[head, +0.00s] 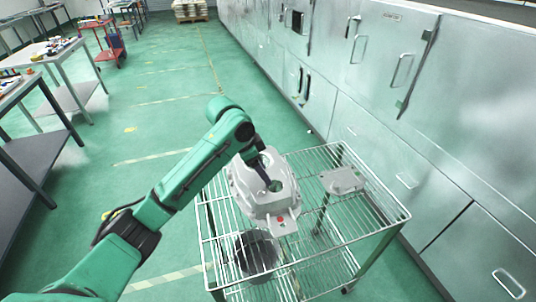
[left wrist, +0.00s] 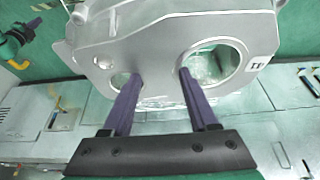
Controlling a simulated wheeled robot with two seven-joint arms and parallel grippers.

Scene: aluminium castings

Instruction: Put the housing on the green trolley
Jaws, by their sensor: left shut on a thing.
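The housing (head: 246,183) is a large light-grey casting with round openings and a small red mark near its lower edge. My left gripper (head: 272,183) is shut on it. In the left wrist view the housing (left wrist: 145,45) fills the top, and the purple fingers (left wrist: 158,78) clasp the wall between a small hole and a large round hole. The trolley (head: 365,222) is a wire-shelf cart with green legs. The housing is over the left part of its top shelf; I cannot tell whether it touches the wires. My right gripper is not in view.
A flat grey casting (head: 342,181) lies on the right of the trolley's top shelf. A dark round container (head: 257,262) shows through the wires at the front left. Metal cabinets (head: 380,70) line the right side. Workbenches (head: 50,52) stand at the left, with open green floor between.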

